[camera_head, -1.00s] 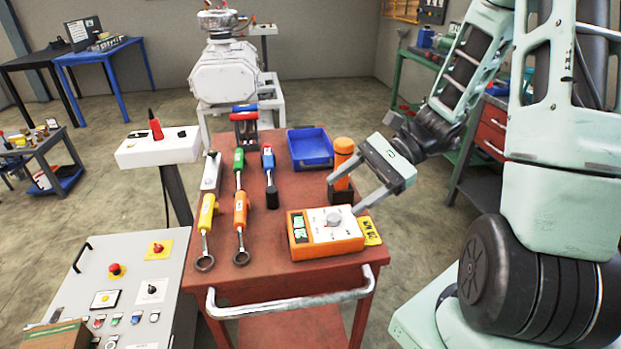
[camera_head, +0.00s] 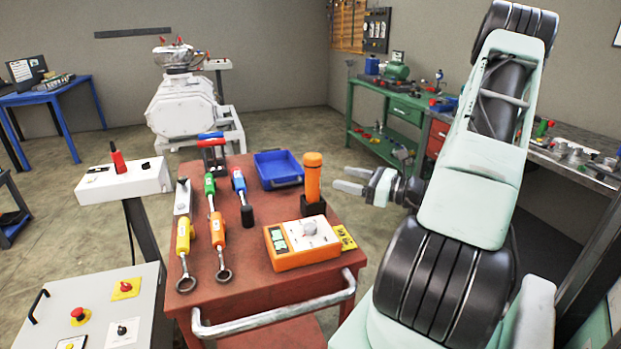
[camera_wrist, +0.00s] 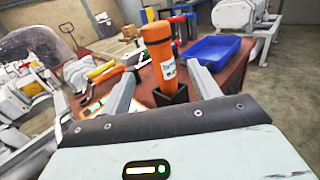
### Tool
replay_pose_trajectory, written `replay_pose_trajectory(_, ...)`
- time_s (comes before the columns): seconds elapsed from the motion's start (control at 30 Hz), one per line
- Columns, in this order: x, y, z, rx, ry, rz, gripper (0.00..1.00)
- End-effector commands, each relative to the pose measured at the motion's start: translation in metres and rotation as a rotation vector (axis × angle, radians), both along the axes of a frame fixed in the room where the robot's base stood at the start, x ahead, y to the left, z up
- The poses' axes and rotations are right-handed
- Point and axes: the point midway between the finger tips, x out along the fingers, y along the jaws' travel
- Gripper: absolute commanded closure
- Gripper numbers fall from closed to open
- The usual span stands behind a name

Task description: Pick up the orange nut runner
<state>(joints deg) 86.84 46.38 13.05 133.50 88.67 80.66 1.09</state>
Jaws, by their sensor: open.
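The orange nut runner (camera_head: 313,180) stands upright in a small dark holder (camera_head: 312,207) on the red cart. In the wrist view the nut runner (camera_wrist: 158,52) appears beyond and between my two fingers, its lower end in the dark holder (camera_wrist: 171,96). My gripper (camera_head: 341,179) is open and empty. It is roughly level, just right of the nut runner, with its fingers pointing left towards it. In the head view a gap shows between the fingertips and the nut runner.
On the red cart (camera_head: 255,285), an orange meter (camera_head: 300,243) sits in front of the holder and a blue bin (camera_head: 278,168) behind it. Orange- and yellow-handled wrenches (camera_head: 219,240) (camera_head: 184,240) lie at left. A green workbench (camera_head: 385,110) stands behind.

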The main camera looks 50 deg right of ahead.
Motion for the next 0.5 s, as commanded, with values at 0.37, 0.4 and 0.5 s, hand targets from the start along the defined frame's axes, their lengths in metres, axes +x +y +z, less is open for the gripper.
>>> replay_pose_trajectory(0.37,0.063,0.015,0.001,0.0,0.0,0.003,0.39)
replay_pose_trajectory(0.4,0.065,0.016,0.0,0.0,0.0,0.002,0.39)
replay_pose_trajectory(0.5,0.07,0.017,0.0,0.0,0.0,0.002,0.39)
